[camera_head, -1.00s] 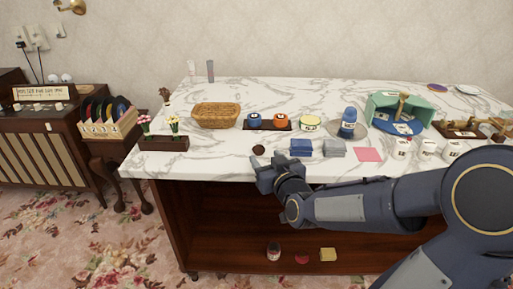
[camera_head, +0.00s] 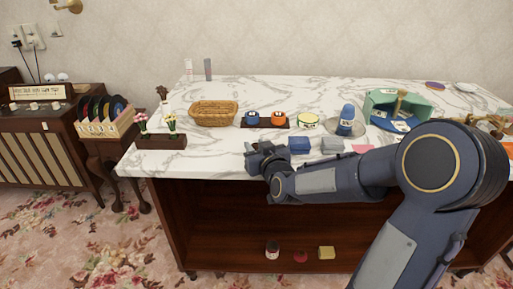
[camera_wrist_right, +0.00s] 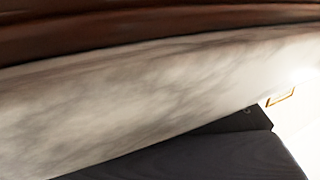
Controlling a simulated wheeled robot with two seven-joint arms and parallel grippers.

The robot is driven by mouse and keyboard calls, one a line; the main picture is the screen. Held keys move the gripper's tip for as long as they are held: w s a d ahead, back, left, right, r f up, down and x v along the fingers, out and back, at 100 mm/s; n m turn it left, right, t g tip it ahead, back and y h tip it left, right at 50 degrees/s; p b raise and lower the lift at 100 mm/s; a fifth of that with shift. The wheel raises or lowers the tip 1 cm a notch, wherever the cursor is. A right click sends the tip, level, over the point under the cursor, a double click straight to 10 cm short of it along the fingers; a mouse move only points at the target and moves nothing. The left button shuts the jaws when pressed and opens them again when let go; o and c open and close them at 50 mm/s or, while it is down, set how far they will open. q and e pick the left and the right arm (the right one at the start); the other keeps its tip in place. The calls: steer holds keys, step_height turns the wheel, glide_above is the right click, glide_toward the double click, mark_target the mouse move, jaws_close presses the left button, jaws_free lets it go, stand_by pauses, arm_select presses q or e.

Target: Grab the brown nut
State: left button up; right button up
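The brown nut (camera_head: 265,145) is a small dark round thing near the front edge of the white marble counter, left of the blue box. Only a little of it shows in the head view, behind my right gripper. My right gripper (camera_head: 258,153) is at the counter's front edge, right at the nut. Its fingers are small and dark there, and I cannot tell whether they are open or touch the nut. The right wrist view shows pale marble, a reddish-brown band and a dark part of my arm or gripper; no nut is recognisable there. My left gripper is not in view.
Blue (camera_head: 299,145) and grey boxes (camera_head: 331,145) stand close to the right of my gripper. A flower planter (camera_head: 161,142) stands left and a wicker basket (camera_head: 213,113) behind. Bare marble (camera_head: 215,150) lies between planter and gripper. My right arm covers the counter's front right.

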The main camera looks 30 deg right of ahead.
steer(key=shift+c, duration=1.4)
steer(key=shift+r, duration=0.1)
